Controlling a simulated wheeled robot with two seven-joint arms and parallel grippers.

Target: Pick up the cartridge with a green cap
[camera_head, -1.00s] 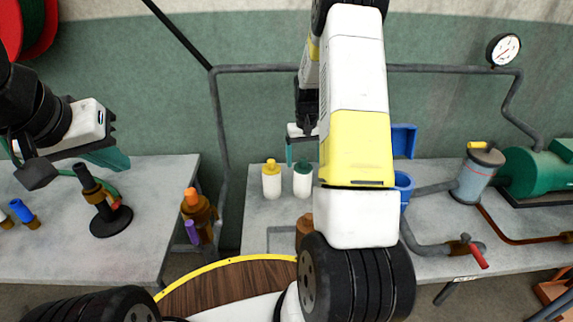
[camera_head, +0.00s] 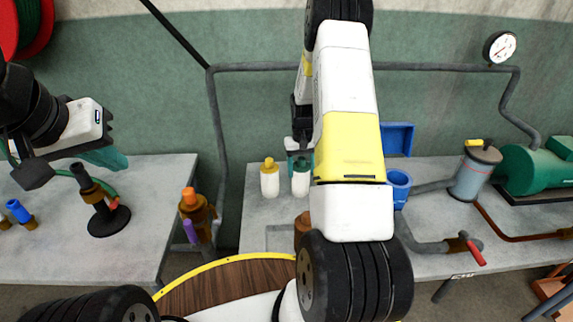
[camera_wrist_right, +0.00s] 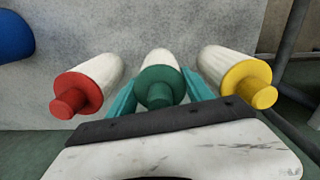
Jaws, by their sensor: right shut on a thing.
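The cartridge with a green cap (camera_wrist_right: 161,86) stands in the middle of the right wrist view, with a white body. It also shows in the head view (camera_head: 301,184), its top partly hidden by my right gripper. My right gripper (camera_wrist_right: 164,92) has its teal fingers on either side of this cartridge, shut on it. A yellow-capped cartridge (camera_head: 269,181) stands just left of it in the head view. A red-capped cartridge (camera_wrist_right: 86,86) shows in the wrist view; my right arm hides it in the head view. My left gripper (camera_head: 106,158) hangs above the left table; its finger gap is unclear.
The cartridges stand on a grey table (camera_head: 262,215). A blue container (camera_head: 398,186) with a raised lid is right of my arm. Pipes, a glass cylinder (camera_head: 473,176) and a green tank (camera_head: 535,168) fill the right side. The left table (camera_head: 140,215) holds small tools.

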